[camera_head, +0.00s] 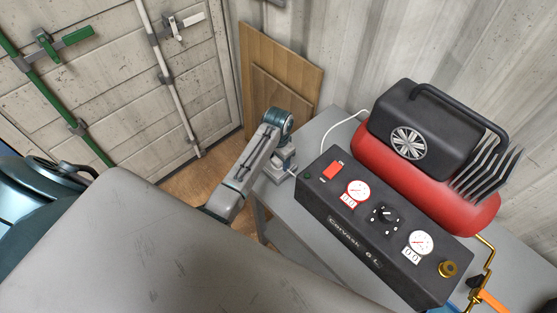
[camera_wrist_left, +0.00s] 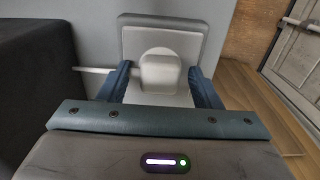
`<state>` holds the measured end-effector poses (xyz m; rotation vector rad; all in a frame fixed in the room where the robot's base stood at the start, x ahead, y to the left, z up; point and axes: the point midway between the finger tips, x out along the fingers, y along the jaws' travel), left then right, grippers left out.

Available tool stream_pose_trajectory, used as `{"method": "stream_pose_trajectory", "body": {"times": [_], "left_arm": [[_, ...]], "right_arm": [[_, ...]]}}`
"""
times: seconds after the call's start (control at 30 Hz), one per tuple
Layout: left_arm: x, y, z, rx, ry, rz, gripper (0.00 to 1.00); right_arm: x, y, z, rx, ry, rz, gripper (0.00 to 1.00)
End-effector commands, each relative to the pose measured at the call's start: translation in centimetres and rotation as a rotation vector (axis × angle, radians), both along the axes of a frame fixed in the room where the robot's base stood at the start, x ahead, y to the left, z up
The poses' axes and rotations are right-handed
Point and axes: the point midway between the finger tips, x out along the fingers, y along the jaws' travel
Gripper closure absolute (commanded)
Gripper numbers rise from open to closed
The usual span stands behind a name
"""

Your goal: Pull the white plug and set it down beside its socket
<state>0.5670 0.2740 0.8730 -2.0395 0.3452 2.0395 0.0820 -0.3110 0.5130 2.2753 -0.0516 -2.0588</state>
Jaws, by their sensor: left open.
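The white plug (camera_wrist_left: 160,74) sits against its grey socket plate (camera_wrist_left: 190,24) in the left wrist view. A white cord (camera_wrist_left: 90,70) leaves to the left there. My left gripper (camera_wrist_left: 162,88) is open, with one blue finger on each side of the plug. I cannot tell whether the fingers touch it. In the head view my left gripper (camera_head: 283,166) is at the left end of the grey table, and the plug and socket are hard to make out behind it. My right gripper is not in view.
The black control box (camera_head: 385,225) with gauges stands on the grey table (camera_head: 325,125), close to the right of my left gripper. A red and black compressor (camera_head: 425,160) stands behind it. Wooden boards (camera_head: 282,65) lean on the wall. Container doors (camera_head: 110,70) are at left.

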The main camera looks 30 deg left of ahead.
Motion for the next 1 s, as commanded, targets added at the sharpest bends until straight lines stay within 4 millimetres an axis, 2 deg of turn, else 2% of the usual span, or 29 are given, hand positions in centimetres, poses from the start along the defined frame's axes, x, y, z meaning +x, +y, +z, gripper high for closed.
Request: {"method": "stream_pose_trajectory", "body": {"times": [0.4,0.47,0.7,0.73,1.0], "left_arm": [[0.0,0.0,-0.03,0.0,0.0,0.0,0.42],[0.0,0.0,-0.02,0.0,0.0,0.0,0.5],[0.0,0.01,-0.02,0.0,0.0,0.0,0.97],[0.01,0.01,-0.01,0.0,0.0,0.0,1.0],[0.06,0.01,0.68,0.0,-0.002,0.0,1.0]], "right_arm": [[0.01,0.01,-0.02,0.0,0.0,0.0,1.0],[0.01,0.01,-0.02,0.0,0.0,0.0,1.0],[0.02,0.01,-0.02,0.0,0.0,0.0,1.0],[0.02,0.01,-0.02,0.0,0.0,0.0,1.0],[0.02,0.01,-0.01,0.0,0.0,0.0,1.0]]}}
